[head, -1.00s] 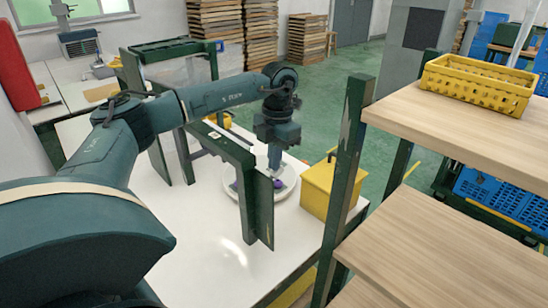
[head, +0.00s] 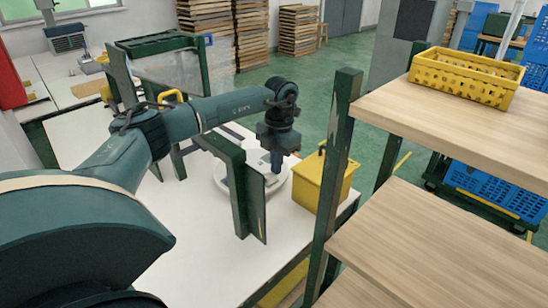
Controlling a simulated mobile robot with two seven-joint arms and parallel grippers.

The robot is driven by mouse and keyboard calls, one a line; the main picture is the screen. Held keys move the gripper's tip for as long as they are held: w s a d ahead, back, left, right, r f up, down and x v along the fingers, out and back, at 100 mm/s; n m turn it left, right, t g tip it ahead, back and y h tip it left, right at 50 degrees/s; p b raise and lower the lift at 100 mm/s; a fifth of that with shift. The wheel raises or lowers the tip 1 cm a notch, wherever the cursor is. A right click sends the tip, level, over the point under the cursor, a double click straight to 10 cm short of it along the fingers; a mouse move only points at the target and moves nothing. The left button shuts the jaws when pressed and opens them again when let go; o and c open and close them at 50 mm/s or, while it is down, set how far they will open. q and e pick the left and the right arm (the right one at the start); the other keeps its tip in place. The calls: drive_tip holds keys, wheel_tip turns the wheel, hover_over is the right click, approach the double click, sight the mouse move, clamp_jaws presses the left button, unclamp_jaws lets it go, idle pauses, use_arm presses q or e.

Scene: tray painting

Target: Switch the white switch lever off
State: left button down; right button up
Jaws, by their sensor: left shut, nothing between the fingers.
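My left gripper (head: 276,161) points down over the round white disc (head: 222,176) on the white table, and is shut and empty. The disc is partly hidden by a dark green upright frame and my arm. A small grey piece (head: 273,180) shows just below the fingertips; I cannot tell whether they touch it. The yellow box (head: 320,184) stands just right of the disc, with a dark handle-like part on top. I cannot make out the white switch lever. My right gripper is not in view.
A dark green upright frame (head: 238,190) stands directly left of the gripper. A wooden shelf (head: 445,125) with a green post (head: 338,150) fills the right side, bearing a yellow basket (head: 462,78). The front of the white table (head: 200,255) is clear.

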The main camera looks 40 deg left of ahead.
use_arm(q)
wheel_tip(320, 180, down, 3)
drive_tip(key=shift+w+r, duration=0.1)
drive_tip(key=shift+w, duration=0.05)
drive_tip(key=shift+d+f, duration=0.1)
drive_tip(key=shift+f, duration=0.15)
idle(0.5)
